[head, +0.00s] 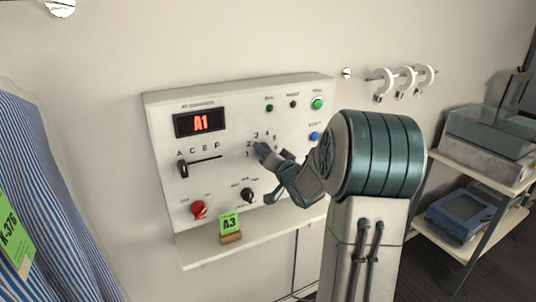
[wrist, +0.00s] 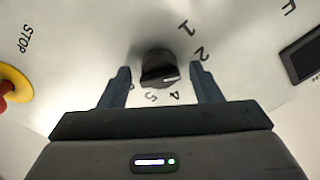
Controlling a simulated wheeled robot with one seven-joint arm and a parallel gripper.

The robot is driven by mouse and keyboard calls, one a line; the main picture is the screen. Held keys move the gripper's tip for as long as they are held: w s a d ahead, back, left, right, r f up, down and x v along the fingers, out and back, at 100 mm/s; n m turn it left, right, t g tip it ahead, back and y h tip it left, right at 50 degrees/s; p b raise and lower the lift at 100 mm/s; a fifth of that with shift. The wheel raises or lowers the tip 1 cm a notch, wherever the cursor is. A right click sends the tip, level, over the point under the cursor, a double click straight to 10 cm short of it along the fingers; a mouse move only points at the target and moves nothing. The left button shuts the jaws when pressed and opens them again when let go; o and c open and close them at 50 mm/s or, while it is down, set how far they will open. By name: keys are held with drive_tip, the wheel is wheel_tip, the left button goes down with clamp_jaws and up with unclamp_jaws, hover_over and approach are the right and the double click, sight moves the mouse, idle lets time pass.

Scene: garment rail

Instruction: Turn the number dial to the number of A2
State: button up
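The number dial (wrist: 157,65) is a black knob with a white mark, on a light control panel (head: 160,130). In the wrist view its mark points right, below the 2 and towards a spot covered by a finger; 1, 2, 4 and 5 show around it. My gripper (wrist: 160,70) is open, one finger on each side of the knob with gaps visible. Whether the fingers reach down around it is unclear. In the head view my gripper (head: 268,158) covers most of the dial. The display (head: 200,122) reads A1 in red.
A letter slider (head: 184,169) sits left of the dial, with a red knob (head: 199,209) and a black selector (head: 247,195) below. A green A3 tag (head: 229,223) stands on the shelf. Green (head: 317,103) and blue (head: 314,136) buttons are at right.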

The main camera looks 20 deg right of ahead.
drive_tip(key=s+b, duration=0.2)
drive_tip(key=s, duration=1.1)
drive_tip(key=shift+s+d, duration=0.25)
drive_tip(key=shift+s, duration=0.15)
drive_tip(key=s+a+f+n+g, duration=0.4)
drive_tip(key=s+a+g, duration=0.3)
drive_tip(key=s+a, duration=0.2)
drive_tip(key=s+a+f+n+g, duration=0.3)
drive_tip(key=s+a+f+g, duration=0.1)
drive_tip(key=s+a+g, duration=0.3)
drive_tip(key=s+a, duration=0.2)
drive_tip(key=s, duration=0.2)
drive_tip(key=shift+s+a+f+n+g+h, duration=0.25)
drive_tip(key=shift+a+f+n+g+h, duration=0.05)
drive_tip(key=shift+a+f+n+g, duration=0.1)
